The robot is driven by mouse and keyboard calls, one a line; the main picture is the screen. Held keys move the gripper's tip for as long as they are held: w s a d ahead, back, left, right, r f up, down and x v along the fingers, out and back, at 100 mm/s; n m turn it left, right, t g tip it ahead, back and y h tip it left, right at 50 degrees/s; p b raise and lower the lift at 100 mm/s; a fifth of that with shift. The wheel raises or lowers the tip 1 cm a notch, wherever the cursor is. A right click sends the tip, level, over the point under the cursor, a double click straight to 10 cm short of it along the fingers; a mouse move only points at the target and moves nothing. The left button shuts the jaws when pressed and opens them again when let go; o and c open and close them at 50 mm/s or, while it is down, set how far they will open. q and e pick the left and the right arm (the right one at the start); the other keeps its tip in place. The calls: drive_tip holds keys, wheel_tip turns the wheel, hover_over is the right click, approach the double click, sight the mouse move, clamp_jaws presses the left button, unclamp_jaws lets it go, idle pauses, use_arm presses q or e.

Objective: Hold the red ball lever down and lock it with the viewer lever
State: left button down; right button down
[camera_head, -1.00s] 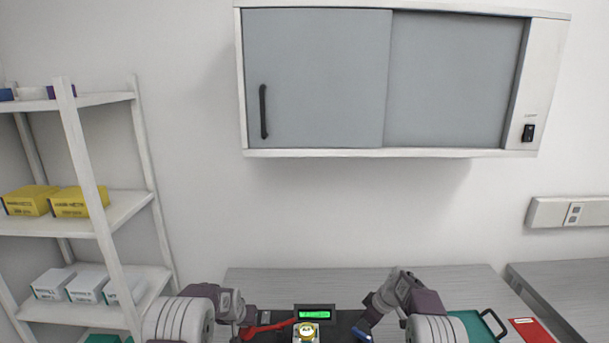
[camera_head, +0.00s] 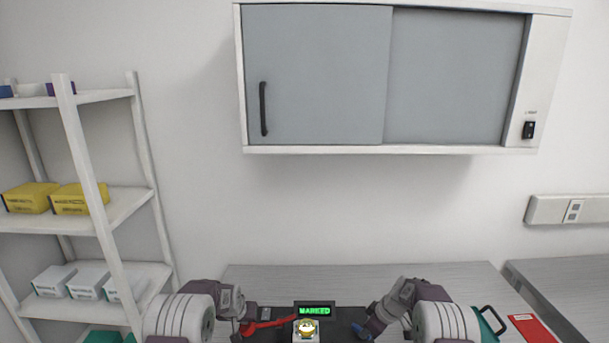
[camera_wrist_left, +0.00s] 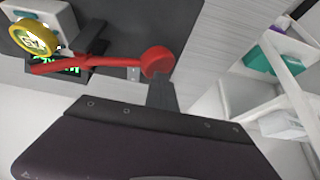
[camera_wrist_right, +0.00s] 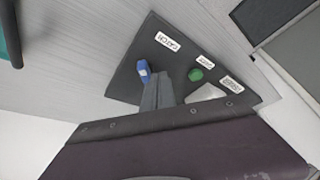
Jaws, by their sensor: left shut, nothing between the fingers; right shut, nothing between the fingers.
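The red ball lever (camera_head: 266,325) lies along the left side of the dark device. In the left wrist view its red ball (camera_wrist_left: 158,60) is at the tip of my left gripper (camera_wrist_left: 161,88), which is shut and not around it; contact is unclear. My right gripper (camera_head: 371,328) is shut and empty over the device's right side. In the right wrist view a blue-tipped lever (camera_wrist_right: 144,70) is just beside the right fingertips (camera_wrist_right: 157,88). I cannot tell whether it is the viewer lever. A yellow-ringed round part (camera_head: 305,327) sits at the device's middle.
A green display (camera_head: 314,310) reads "MARKED". A green button (camera_wrist_right: 195,74) and white labels are on the dark panel right of the blue-tipped lever. A green tray (camera_head: 490,322) and a red card (camera_head: 531,328) lie to the right. A shelf rack (camera_head: 92,200) stands left.

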sight(368, 338)
drive_tip(key=shift+f, duration=1.95)
drive_tip(key=shift+d, duration=0.15)
drive_tip(key=shift+w+d, duration=0.1)
drive_tip(key=shift+d, duration=0.25)
drive_tip(key=shift+w+d+r, duration=0.1)
drive_tip(key=shift+w+d, duration=0.1)
drive_tip(key=shift+d, duration=0.1)
wheel_tip(368, 338, up, 7)
